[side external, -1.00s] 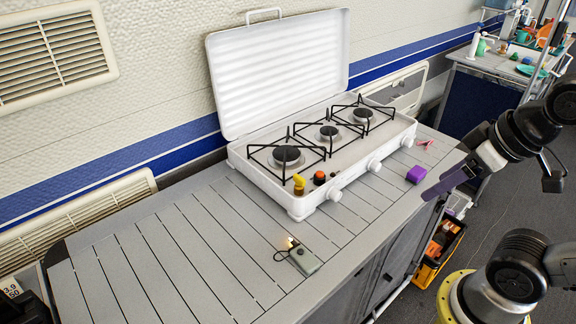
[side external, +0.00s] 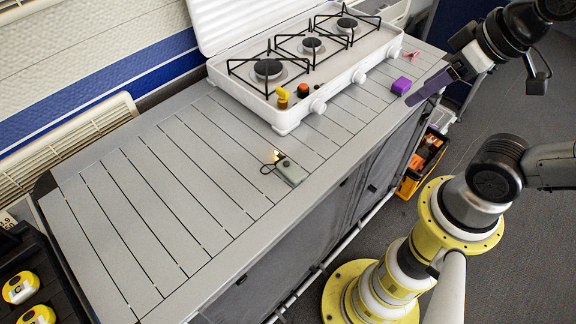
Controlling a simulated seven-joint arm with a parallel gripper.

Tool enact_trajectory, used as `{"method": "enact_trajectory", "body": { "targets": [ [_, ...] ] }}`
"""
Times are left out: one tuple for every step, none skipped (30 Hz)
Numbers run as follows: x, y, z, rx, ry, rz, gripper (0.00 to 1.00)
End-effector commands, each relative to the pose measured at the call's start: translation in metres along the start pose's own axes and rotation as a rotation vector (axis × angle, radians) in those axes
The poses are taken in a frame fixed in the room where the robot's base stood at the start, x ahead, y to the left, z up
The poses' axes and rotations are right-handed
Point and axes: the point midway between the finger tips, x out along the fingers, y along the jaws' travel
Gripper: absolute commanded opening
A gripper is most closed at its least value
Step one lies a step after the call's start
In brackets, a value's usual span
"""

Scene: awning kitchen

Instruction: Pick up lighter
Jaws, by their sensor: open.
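A small grey-green device with a dark cord loop and a lit yellowish tip (side external: 290,171) lies on the slatted grey table (side external: 150,215), near its front edge; it looks like the lighter, though it is too small to be sure. My gripper (side external: 432,86) is at the upper right, by the table's right end, well apart from this device. Its fingers look dark purple and point left and down. It is open, and I see nothing between the fingers.
A white three-burner stove (side external: 300,75) with its lid up stands at the table's back. A purple block (side external: 401,86) and a small pink item (side external: 411,55) lie right of it. A yellow bin (side external: 425,160) is on the floor. The table's left half is clear.

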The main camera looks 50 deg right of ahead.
Motion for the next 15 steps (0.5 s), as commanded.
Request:
{"method": "enact_trajectory", "body": {
  "targets": [
    [0.0, 0.0, 0.0, 0.0, 0.0, 0.0, 0.8],
    [0.0, 0.0, 0.0, 0.0, 0.0, 0.0, 0.85],
    [0.0, 0.0, 0.0, 0.0, 0.0, 0.0, 0.85],
    [0.0, 0.0, 0.0, 0.0, 0.0, 0.0, 0.85],
    [0.0, 0.0, 0.0, 0.0, 0.0, 0.0, 0.85],
    [0.0, 0.0, 0.0, 0.0, 0.0, 0.0, 0.85],
    [0.0, 0.0, 0.0, 0.0, 0.0, 0.0, 0.85],
    [0.0, 0.0, 0.0, 0.0, 0.0, 0.0, 0.85],
    [0.0, 0.0, 0.0, 0.0, 0.0, 0.0, 0.85],
    [0.0, 0.0, 0.0, 0.002, 0.0, 0.0, 0.85],
    [-0.0001, 0.0, -0.0001, 0.007, 0.0, 0.0, 0.85],
    [-0.0001, 0.0, -0.0003, 0.021, 0.001, 0.0, 0.85],
    [-0.0001, 0.0, -0.0007, 0.039, 0.003, 0.0, 0.85],
    [-0.0001, 0.0004, -0.0016, 0.062, 0.007, 0.002, 0.85],
    [-0.0009, 0.0018, -0.0045, 0.1, 0.019, 0.007, 0.85]
  ]
}}
